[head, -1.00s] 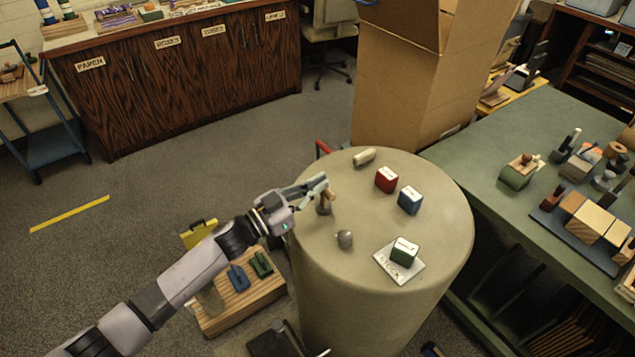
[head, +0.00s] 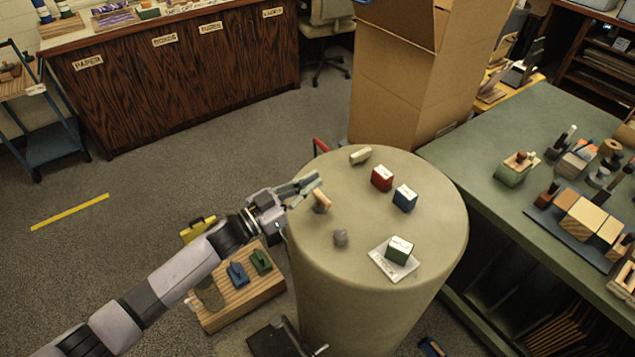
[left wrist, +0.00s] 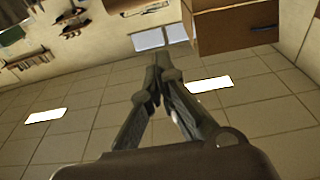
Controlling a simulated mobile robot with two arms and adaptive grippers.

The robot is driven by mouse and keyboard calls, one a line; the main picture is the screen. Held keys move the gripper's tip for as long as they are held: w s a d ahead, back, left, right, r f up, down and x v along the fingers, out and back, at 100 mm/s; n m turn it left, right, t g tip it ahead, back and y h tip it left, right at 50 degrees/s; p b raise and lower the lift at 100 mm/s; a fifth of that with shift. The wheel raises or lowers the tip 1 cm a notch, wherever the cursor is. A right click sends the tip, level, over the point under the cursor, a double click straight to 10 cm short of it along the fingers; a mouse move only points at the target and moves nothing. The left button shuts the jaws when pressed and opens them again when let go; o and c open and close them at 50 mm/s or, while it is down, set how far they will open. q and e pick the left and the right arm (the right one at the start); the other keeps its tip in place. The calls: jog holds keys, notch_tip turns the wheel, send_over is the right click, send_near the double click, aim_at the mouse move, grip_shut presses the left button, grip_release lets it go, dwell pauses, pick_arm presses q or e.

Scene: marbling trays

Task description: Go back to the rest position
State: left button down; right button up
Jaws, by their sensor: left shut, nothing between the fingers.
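My left gripper (head: 312,183) is over the left edge of the round beige table (head: 350,220) in the head view. Its fingers are closed together with nothing between them, and they also show shut in the left wrist view (left wrist: 160,65). A small wooden-topped stamp-like object (head: 321,203) stands just below the fingertips; I cannot tell whether they touch. My right gripper is not in view.
A cardboard box (head: 395,90) stands behind. Grey floor is open at left.

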pick_arm(q)
jog(key=f+b+v, duration=0.1)
jog(key=v, duration=0.7)
jog(key=w+a+f+n+t+y, duration=0.15)
jog(key=a+f+y, duration=0.25)
jog(key=f, duration=0.4)
jog(key=a+f+n+t+y, duration=0.1)
jog(key=a+f+n+y, duration=0.2)
jog(key=f, duration=0.5)
jog(key=s+a+f+n+g+y, duration=0.1)
jog(key=s+a+f+y, duration=0.25)
jog(key=f, duration=0.45)
jog(key=s+a+f+n+g+y, duration=0.2)
jog(key=s+a+f, duration=0.15)
jog(key=f, duration=0.45)
jog(key=s+a+f+g+y, duration=0.25)
jog(key=s+f+g, duration=0.25)
jog(key=s+f, duration=1.3)
jog(key=s+d+f+g, duration=0.1)
jog(key=s+f+g, duration=0.1)
jog(key=s, duration=0.9)
jog(key=s+d+f+g, duration=0.1)
jog(key=s+f+g, duration=0.1)
jog(key=s, duration=1)
jog(key=shift+n+g+y, duration=0.4)
jog(key=shift+n+g, duration=0.05)
jog(key=shift+g, duration=0.1)
